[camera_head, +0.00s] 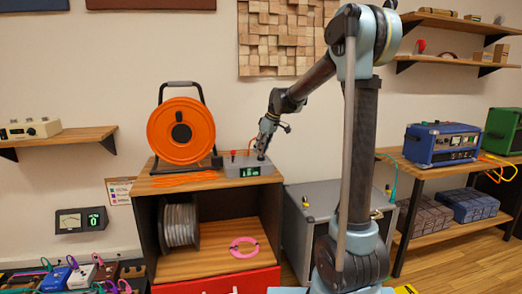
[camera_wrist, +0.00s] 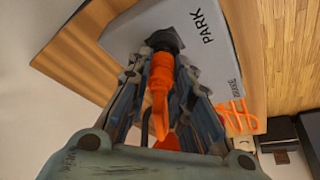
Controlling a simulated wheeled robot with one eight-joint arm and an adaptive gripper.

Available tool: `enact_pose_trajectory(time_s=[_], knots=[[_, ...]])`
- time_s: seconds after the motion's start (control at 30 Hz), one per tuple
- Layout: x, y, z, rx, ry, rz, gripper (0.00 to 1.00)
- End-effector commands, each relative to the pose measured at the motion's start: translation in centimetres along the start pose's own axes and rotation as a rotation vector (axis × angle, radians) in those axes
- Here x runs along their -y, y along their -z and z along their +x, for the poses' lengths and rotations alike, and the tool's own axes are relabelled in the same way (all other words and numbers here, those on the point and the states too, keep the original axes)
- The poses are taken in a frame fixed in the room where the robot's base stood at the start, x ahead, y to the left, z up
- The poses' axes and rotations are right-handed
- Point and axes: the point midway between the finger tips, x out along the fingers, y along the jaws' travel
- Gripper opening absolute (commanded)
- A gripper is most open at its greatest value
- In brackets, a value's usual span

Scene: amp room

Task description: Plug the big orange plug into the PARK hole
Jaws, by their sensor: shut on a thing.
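The big orange plug (camera_wrist: 161,72) is between the two fingers of my gripper (camera_wrist: 160,66) in the wrist view, and the gripper is shut on it. A black part (camera_wrist: 165,40) at the plug's far end meets the top of the grey box (camera_wrist: 212,48), beside the PARK label (camera_wrist: 207,26). The hole is hidden, so I cannot tell how deep the plug sits. In the head view my gripper (camera_head: 264,143) points down over the right part of the grey box (camera_head: 246,171), which stands on the wooden cabinet top.
A large orange cable reel (camera_head: 181,130) stands left of the box on the cabinet (camera_head: 215,181). Orange cable (camera_head: 185,179) lies in front of the reel. A red knob (camera_head: 233,154) rises from the box's left side. A grey cabinet (camera_head: 318,196) stands to the right.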

Motion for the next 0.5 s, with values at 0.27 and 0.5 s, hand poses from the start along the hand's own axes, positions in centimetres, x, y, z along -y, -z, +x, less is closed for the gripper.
enact_pose_trajectory(time_s=[0.27, 0.5], knots=[[0.00, 0.07, 0.00, -0.001, 0.000, 0.000, 0.34], [0.00, 0.04, -0.01, -0.001, 0.000, 0.000, 0.43]])
